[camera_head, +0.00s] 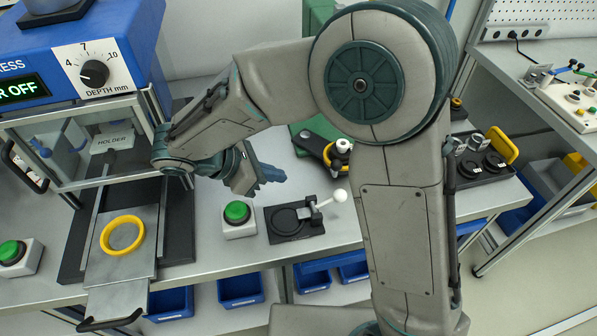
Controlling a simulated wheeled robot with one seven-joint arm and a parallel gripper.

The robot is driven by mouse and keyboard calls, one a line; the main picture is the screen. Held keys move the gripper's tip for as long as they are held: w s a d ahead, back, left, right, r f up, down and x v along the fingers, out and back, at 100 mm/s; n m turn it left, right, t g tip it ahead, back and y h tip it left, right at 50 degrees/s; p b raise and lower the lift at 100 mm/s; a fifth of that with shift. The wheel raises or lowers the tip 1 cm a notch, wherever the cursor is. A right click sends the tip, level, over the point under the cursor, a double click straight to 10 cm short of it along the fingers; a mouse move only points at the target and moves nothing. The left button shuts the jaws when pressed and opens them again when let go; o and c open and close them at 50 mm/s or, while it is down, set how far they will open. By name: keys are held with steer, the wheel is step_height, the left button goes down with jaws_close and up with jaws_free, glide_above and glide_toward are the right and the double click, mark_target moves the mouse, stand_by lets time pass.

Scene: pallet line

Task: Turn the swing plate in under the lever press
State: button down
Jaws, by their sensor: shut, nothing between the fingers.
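My gripper (262,180) is shut and empty. Its blue-grey fingers point right, above the table. What looks like the swing plate (312,145), a dark flat arm, lies to the right of and behind the fingertips, apart from them in the picture. A yellow ring and a pale upright knob (342,146) are at its right end. It reaches out to the right from a green body (318,16), which seems to be the lever press. My arm covers most of that press, so its lever and ram are hidden and I cannot tell the plate's exact angle under it.
A black clamp (292,222) with a white ball lever and a green button box (238,219) stand in front of my gripper. A blue machine (98,28) with a sliding tray (120,272) is at left. A black fixture (482,165) stands at right.

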mark_target(334, 172)
steer(key=x, duration=0.8)
steer(key=shift+w+d+f, duration=0.1)
steer(key=shift+d+f, duration=0.15)
steer(key=shift+d, duration=0.05)
steer(key=d, duration=0.1)
steer(key=w+d, duration=0.1)
steer(key=d, duration=0.1)
steer(key=shift+w+r+p, duration=0.15)
steer(key=shift+w+p, duration=0.05)
steer(key=shift+p, duration=0.15)
steer(key=shift+w+d, duration=0.25)
steer(key=shift+d, duration=0.2)
steer(key=shift+w+d+n+t+y, duration=0.1)
steer(key=shift+w+d+n+t, duration=0.15)
steer(key=shift+d, duration=0.25)
steer(key=shift+w+d+n+t+y, duration=0.15)
steer(key=shift+d+n, duration=0.15)
steer(key=shift+d, duration=0.15)
steer(key=shift+w+d+n+t+y, duration=0.15)
steer(key=shift+d+n+t, duration=0.1)
steer(key=shift+d, duration=0.25)
steer(key=shift+w+d, duration=0.25)
steer(key=shift+d, duration=0.15)
steer(key=shift+a, duration=0.1)
